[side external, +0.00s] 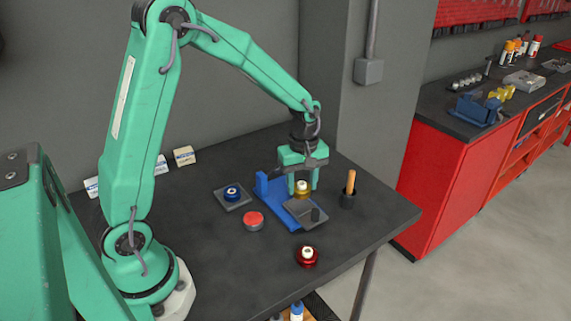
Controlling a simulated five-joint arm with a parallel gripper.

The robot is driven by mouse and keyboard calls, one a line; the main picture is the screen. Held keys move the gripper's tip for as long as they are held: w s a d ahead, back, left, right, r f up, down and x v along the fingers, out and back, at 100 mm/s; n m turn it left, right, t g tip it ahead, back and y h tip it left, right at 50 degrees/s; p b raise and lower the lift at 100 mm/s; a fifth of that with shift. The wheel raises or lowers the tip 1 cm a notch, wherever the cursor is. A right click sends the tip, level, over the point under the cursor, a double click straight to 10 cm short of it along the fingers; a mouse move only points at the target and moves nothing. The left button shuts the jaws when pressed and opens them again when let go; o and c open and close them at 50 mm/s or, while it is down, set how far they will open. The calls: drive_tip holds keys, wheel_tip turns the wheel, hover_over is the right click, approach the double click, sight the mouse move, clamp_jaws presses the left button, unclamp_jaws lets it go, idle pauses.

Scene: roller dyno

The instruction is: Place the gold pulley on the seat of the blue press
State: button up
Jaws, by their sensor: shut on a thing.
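The gold pulley (302,192), with a pale hub on top, is between the fingers of my gripper (302,186), which points straight down and is shut on it. The blue press (264,187) lies on the dark table, with an upright block at its left end and a long base running toward the front. The pulley is at the right side of the press, just behind a grey square plate. I cannot tell whether the pulley touches the press or is held above it. The seat of the press is not clearly visible.
The grey plate (315,221) with a dark peg lies in front of my gripper. A blue pulley (232,191) sits on a grey pad at left. A red-topped round thing (252,219) and a red pulley (307,257) stand nearer. A dark cup (346,201) holds a wooden handle at right.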

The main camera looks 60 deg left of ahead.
sight(301, 195)
drive_tip(key=shift+w+a+f, duration=0.1)
drive_tip(key=shift+a, duration=0.15)
drive_tip(key=shift+f, duration=2)
drive_tip(key=shift+f, duration=0.15)
drive_tip(key=o, duration=1.1)
drive_tip(key=shift+c, duration=0.2)
wheel_tip(301, 195, up, 12)
drive_tip(key=shift+r, duration=0.15)
